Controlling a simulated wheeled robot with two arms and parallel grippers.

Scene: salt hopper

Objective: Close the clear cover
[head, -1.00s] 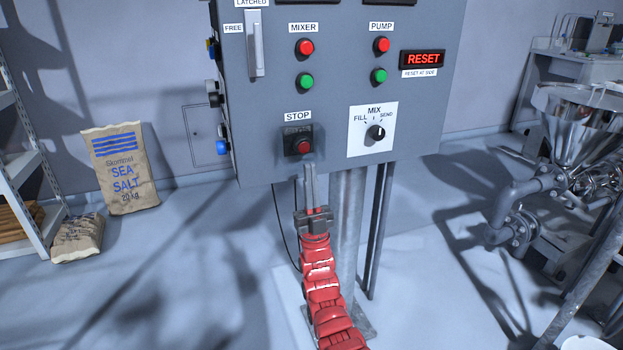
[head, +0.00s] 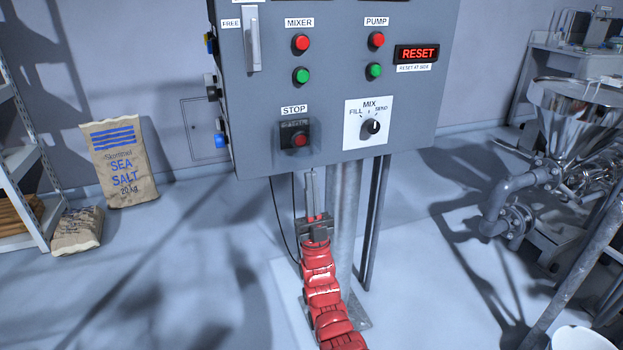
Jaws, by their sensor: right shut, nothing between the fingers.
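The clear cover (head: 309,150) shows only as a faint see-through outline around the black STOP block with its red button (head: 300,141), low on the grey panel. I cannot tell for sure how its edges sit against the panel. My right gripper (head: 312,172) is shut and empty. In the picture its fingertips are at the panel's lower edge, below and slightly right of the STOP button, with a gap between them and the cover. My left gripper is not in view.
The grey control panel (head: 220,100) carries a MIX knob (head: 370,127), lit RESET display (head: 417,54) and several buttons. A metal post (head: 343,215) stands just right of my right arm. A steel hopper (head: 575,110) is at right, salt sacks (head: 122,165) at left.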

